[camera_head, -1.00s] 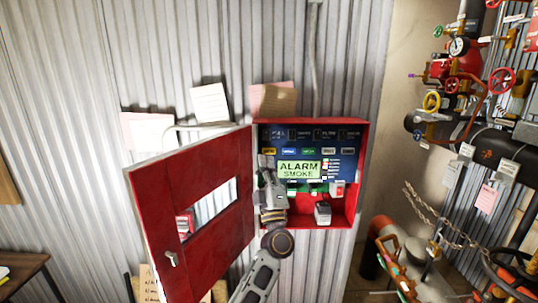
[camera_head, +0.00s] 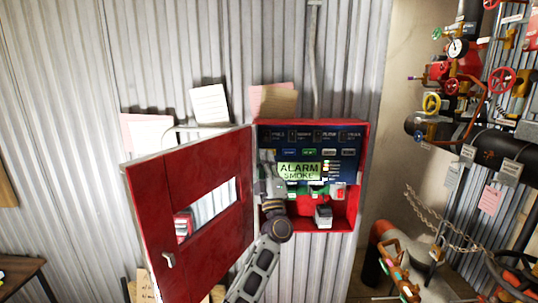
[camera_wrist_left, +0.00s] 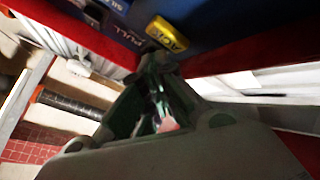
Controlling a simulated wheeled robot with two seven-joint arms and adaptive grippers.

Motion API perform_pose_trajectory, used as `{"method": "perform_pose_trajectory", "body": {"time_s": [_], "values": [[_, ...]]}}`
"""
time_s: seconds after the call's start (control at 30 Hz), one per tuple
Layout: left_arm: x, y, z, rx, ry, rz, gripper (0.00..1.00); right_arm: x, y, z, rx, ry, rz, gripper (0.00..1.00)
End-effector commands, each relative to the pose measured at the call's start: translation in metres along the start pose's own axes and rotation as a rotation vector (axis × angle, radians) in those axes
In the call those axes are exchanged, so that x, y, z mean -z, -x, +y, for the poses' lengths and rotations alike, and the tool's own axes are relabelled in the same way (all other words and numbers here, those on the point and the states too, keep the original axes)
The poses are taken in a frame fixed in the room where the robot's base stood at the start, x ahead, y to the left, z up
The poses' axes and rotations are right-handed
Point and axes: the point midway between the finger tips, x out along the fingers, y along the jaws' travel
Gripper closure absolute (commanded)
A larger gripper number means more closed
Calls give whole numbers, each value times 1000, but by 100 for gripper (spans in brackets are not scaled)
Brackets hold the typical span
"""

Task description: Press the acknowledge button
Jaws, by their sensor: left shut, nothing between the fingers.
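The acknowledge button is a yellow key marked ACK (camera_wrist_left: 167,33) on a blue panel face in the left wrist view. In the head view it is hidden behind my left gripper (camera_head: 267,160). That gripper is shut and empty, raised inside the open red alarm box (camera_head: 364,170) at the left side of its panel (camera_head: 345,140). In the left wrist view the gripper's fingertips (camera_wrist_left: 157,62) point at the lower edge of the yellow button. I cannot tell whether they touch it. My right gripper is not in view.
The red door (camera_head: 190,255) with a window stands open to the left of the box, close to my left arm. The screen (camera_head: 299,171) reads ALARM SMOKE. Papers hang above. Red pipes and valve wheels (camera_head: 501,80) fill the right side.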

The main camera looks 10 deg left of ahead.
Motion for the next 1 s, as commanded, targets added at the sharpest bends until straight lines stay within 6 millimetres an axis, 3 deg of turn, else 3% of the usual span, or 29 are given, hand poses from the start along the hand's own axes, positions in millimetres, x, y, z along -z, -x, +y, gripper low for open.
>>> {"method": "perform_pose_trajectory", "body": {"time_s": [0.5, 1.0], "values": [[0, 0, 0, 0, 0, 0, 100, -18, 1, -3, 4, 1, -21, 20], [0, 0, 0, 0, 0, 0, 100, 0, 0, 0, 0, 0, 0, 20]]}}
